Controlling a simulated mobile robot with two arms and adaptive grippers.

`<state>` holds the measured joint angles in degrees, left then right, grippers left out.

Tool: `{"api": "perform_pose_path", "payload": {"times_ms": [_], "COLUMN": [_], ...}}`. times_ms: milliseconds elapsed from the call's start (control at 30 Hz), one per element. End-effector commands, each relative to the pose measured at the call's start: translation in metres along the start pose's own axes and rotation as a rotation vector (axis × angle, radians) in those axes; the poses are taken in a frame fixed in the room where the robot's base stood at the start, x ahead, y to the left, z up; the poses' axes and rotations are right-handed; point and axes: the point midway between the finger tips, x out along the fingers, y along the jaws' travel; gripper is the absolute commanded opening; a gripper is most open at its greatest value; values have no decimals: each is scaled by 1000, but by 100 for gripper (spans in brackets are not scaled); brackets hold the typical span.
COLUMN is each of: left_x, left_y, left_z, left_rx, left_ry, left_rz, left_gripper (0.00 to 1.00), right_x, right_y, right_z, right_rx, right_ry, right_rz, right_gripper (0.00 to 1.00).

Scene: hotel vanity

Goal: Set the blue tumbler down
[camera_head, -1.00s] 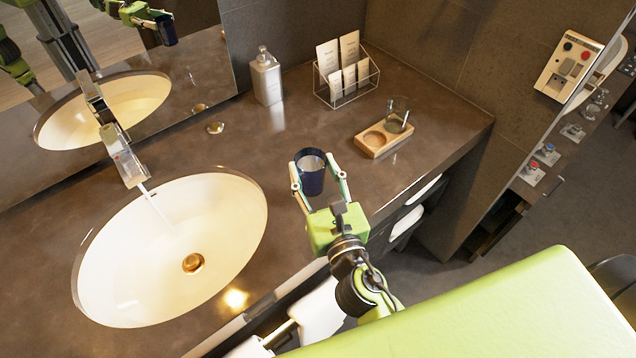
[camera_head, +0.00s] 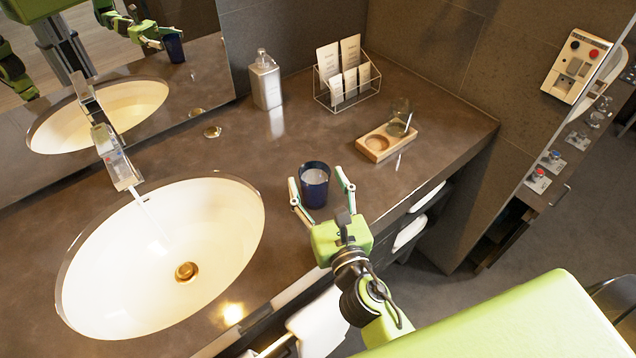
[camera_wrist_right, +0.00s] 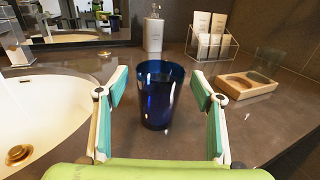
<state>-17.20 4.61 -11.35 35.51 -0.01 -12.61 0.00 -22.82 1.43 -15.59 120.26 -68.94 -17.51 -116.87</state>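The blue tumbler (camera_head: 314,184) stands upright on the dark counter (camera_head: 262,157), to the right of the sink. It also shows in the right wrist view (camera_wrist_right: 158,95), ahead of the fingers. My right gripper (camera_head: 321,192) is open, with one finger on each side of the tumbler's near part and a visible gap on both sides in the wrist view. The tumbler's base appears to rest on the counter. My left gripper does not show directly in the head view.
A white oval sink (camera_head: 165,250) with running water lies left of the tumbler. A wooden tray (camera_head: 376,146) holds a clear glass (camera_head: 400,118) at right. A soap dispenser (camera_head: 266,80) and a wire rack (camera_head: 347,95) stand at the back. Bare counter surrounds the tumbler.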

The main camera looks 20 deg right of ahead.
Motion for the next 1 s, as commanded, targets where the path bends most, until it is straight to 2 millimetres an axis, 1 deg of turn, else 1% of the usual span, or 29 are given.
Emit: {"api": "perform_pose_path", "payload": {"times_ms": [267,367,433,567,800,1000], "left_x": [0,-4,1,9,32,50], "left_y": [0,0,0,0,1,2], "left_z": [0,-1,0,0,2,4], "left_rx": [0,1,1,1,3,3], "left_ry": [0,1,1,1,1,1], "left_rz": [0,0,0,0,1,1], "left_gripper": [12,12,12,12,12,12], "right_x": [0,0,-6,-26,-74,-103], "right_y": [0,0,0,0,0,0], "right_z": [0,5,0,-2,-4,-3], "right_rx": [-1,-1,-1,0,0,0], "right_ry": [0,0,2,3,4,2], "right_rz": [0,0,0,0,0,0], "right_gripper": [61,61,61,61,61,61]}}
